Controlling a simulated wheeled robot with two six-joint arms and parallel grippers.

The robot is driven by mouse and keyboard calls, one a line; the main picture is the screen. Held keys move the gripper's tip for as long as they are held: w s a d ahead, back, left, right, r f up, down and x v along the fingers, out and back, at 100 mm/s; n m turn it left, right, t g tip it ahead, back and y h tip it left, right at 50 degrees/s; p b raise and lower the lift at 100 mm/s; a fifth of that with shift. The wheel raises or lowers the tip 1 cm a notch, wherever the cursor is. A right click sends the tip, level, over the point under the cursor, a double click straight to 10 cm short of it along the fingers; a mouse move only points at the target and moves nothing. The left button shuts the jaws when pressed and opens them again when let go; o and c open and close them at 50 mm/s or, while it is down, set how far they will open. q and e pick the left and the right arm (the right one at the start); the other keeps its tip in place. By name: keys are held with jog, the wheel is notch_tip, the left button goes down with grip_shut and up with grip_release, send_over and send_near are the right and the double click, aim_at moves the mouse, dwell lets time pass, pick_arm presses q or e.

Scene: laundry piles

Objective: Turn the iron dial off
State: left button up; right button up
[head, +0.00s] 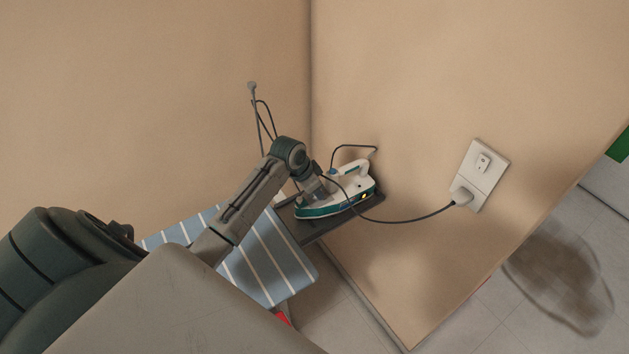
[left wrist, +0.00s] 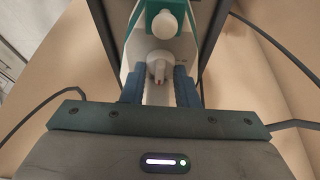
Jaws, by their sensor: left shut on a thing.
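A white and teal iron (head: 349,179) lies on the dark rest at the end of the ironing board; an amber light glows on its side. In the left wrist view the white iron dial (left wrist: 158,66) with a small reddish mark sits at the fingertips. My left gripper (left wrist: 159,80) reaches down over the iron, its two blue fingers on either side of the dial and shut on it. In the head view my left gripper (head: 323,187) is at the iron's left part, and the dial is hidden there. My right gripper is not in view.
The blue striped ironing board (head: 258,262) stands in the wall corner, with the dark iron rest (head: 343,222) at its end. A dark cord (head: 405,220) runs from the iron to a plug in the wall socket (head: 477,175). A thin rod (head: 256,115) rises behind my arm.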

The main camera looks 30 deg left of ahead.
pick_arm(q)
jog(key=n+y+p, duration=0.1)
jog(key=n, duration=0.1)
jog(key=shift+d+r+n, duration=0.1)
jog(key=shift+d+n, duration=0.05)
jog(key=shift+n, duration=0.25)
jog(key=n+y, duration=0.2)
jog(key=n, duration=0.3)
jog(key=shift+d+n, duration=0.15)
jog(key=shift+n, duration=0.15)
jog(key=shift+c, duration=0.2)
jog(key=n+y, duration=0.1)
jog(key=n, duration=0.2)
jog(key=n+g+y, duration=0.1)
jog(key=n, duration=0.2)
jog(key=shift+w+d, duration=0.1)
jog(key=shift+w, duration=0.05)
jog(key=shift+n+g+y, duration=0.6)
jog(key=shift+n, duration=1.3)
jog(key=o, duration=0.7)
jog(key=shift+d, duration=0.1)
jog(key=shift+b+v, duration=1.8)
jog(key=shift+v, duration=3.55)
